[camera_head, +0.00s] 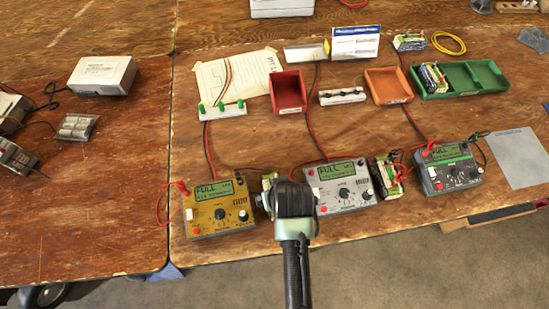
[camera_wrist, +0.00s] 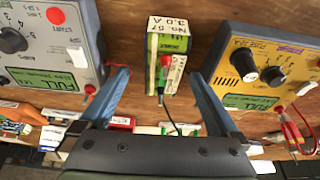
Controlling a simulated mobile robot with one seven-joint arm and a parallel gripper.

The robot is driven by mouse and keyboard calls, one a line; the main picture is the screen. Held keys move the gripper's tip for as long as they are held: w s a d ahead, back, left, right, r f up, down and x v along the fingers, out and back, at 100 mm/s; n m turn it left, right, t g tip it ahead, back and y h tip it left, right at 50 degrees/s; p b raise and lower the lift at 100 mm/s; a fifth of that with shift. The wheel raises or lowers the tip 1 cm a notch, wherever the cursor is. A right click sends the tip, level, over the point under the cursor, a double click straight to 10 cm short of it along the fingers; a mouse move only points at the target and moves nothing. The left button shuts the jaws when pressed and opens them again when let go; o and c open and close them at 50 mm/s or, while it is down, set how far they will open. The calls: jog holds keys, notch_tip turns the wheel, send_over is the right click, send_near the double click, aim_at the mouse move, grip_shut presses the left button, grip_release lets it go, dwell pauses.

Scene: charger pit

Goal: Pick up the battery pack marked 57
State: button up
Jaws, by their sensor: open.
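A green and white battery pack (camera_wrist: 170,58) lies on the wooden bench in the wrist view. The small print on its white end label (camera_wrist: 168,26) appears to read 57. My gripper (camera_wrist: 160,76) is open, with one blue finger on each side of the pack's near end and gaps at both sides. In the head view the pack (camera_head: 268,181) stands between the yellow charger (camera_head: 220,205) and the grey charger (camera_head: 342,186). It is mostly hidden behind my gripper (camera_head: 294,200).
A second pack (camera_head: 383,173) stands between the grey charger and the dark charger (camera_head: 448,168). Other packs lie in the green tray (camera_head: 480,77) and behind it (camera_head: 408,42). A red bin (camera_head: 288,92) and an orange bin (camera_head: 388,86) stand behind. Red and black leads cross the bench.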

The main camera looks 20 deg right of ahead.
jog(key=shift+x, duration=2.3)
jog(key=shift+a, duration=0.25)
grip_shut()
jog(key=shift+w+r, duration=0.1)
